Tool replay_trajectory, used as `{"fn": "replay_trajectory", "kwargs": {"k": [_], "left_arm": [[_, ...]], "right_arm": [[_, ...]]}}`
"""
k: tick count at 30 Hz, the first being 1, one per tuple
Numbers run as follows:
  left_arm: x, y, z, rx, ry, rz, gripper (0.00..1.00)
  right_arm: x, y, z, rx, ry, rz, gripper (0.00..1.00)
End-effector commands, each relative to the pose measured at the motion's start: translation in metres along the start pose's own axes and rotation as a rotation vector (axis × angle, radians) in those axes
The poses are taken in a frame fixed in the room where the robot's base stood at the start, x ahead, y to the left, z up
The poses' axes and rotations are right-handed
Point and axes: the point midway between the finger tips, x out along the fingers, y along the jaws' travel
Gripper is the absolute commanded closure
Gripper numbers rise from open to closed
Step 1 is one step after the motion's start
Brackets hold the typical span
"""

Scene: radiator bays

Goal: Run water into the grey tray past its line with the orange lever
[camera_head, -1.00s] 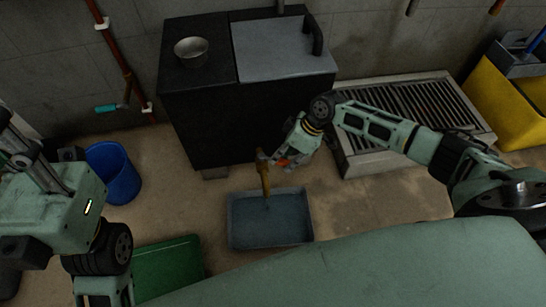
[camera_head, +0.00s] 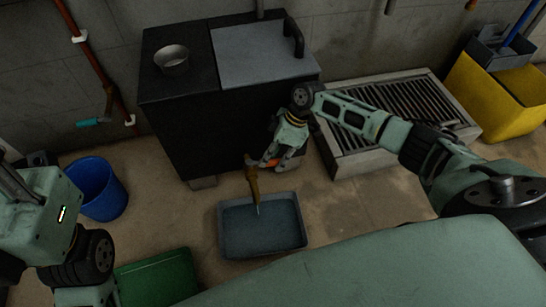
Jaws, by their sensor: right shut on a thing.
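The grey tray (camera_head: 304,240) sits on the floor in front of a dark cabinet, with bluish water in it. A brass spout (camera_head: 253,185) points down over it, and a thin pale stream falls from its end into the tray. The tray's line cannot be made out. My right gripper (camera_head: 270,162) is shut on the orange lever (camera_head: 271,163) beside the spout; the fingers partly hide the lever. My left arm is at the lower left, and its gripper is out of the picture.
A dark cabinet (camera_head: 225,125) with a metal bowl (camera_head: 172,60) on top stands behind the tray. A blue bucket (camera_head: 98,192) and green tray (camera_head: 155,282) are to the left. A floor grate (camera_head: 390,110) and yellow bin (camera_head: 497,105) are to the right.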

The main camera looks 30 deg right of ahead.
Motion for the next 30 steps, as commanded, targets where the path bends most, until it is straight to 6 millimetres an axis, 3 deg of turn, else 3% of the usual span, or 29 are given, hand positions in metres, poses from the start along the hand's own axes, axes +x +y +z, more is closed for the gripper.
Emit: {"fn": "replay_trajectory", "kwargs": {"k": [7,17,30], "left_arm": [[0.001,0.0,-0.001,0.0,0.006,0.0,0.6],[0.001,-0.001,-0.002,0.002,0.007,-0.002,0.6],[0.0,0.0,-0.001,0.001,0.003,-0.001,0.6]], "right_arm": [[0.001,-0.001,0.0,0.0,-0.001,-0.001,0.61],[-0.003,0.0,0.0,0.0,0.0,0.001,0.61],[-0.066,0.0,0.001,0.0,-0.001,0.0,0.61]]}}
